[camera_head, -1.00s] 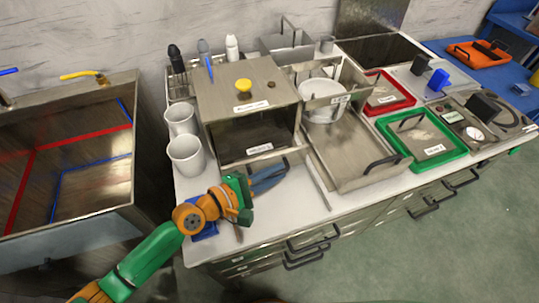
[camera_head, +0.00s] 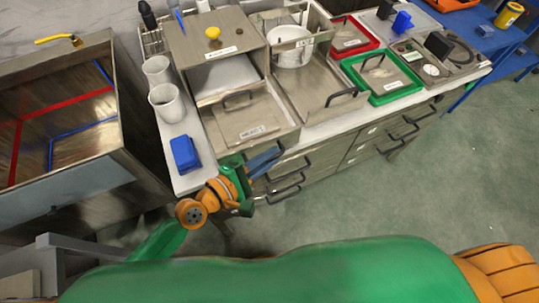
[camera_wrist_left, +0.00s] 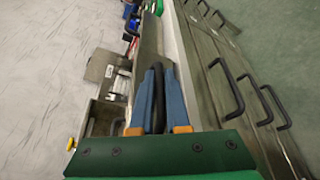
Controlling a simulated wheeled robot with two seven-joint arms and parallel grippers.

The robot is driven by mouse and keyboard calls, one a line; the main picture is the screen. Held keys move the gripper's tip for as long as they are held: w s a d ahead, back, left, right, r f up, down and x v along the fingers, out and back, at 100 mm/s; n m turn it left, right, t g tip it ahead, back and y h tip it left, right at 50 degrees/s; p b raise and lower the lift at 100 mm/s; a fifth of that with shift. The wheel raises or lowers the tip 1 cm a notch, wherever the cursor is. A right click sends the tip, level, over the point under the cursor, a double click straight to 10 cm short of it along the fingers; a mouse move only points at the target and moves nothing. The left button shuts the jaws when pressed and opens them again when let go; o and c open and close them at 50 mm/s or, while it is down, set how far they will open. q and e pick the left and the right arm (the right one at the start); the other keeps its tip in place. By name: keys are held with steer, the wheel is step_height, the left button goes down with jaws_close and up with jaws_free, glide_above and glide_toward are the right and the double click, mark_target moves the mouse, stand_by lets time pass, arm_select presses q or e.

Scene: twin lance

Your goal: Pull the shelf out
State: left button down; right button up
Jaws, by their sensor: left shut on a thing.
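The metal box with a yellow knob (camera_head: 212,33) stands on the white worktop in the head view. Its shelf (camera_head: 283,127) extends well out of the open front, toward the worktop's front edge. A metal plate with a dark handle (camera_head: 238,98) and a label lies in the shelf. My left gripper (camera_head: 266,159) is at the shelf's front face. In the left wrist view its blue fingers (camera_wrist_left: 156,90) are closed around a black bar handle (camera_wrist_left: 125,80). The handle is mostly hidden in the head view. My right gripper is not in view.
White cups (camera_head: 166,102) and a blue block (camera_head: 185,154) stand left of the shelf. A metal tray (camera_head: 305,90) lies close on its right, with a green tray (camera_head: 383,79) beyond. Cabinet drawers with black handles (camera_head: 286,187) are below. The floor at right is clear.

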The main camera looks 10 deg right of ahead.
arm_select(q)
steer(key=shift+s+d+f, duration=0.1)
steer(key=shift+s+f, duration=0.05)
steer(key=c, duration=0.9)
jaws_free()
steer(key=shift+s, duration=0.1)
steer(key=b+v, duration=0.1)
steer(key=v, duration=0.6)
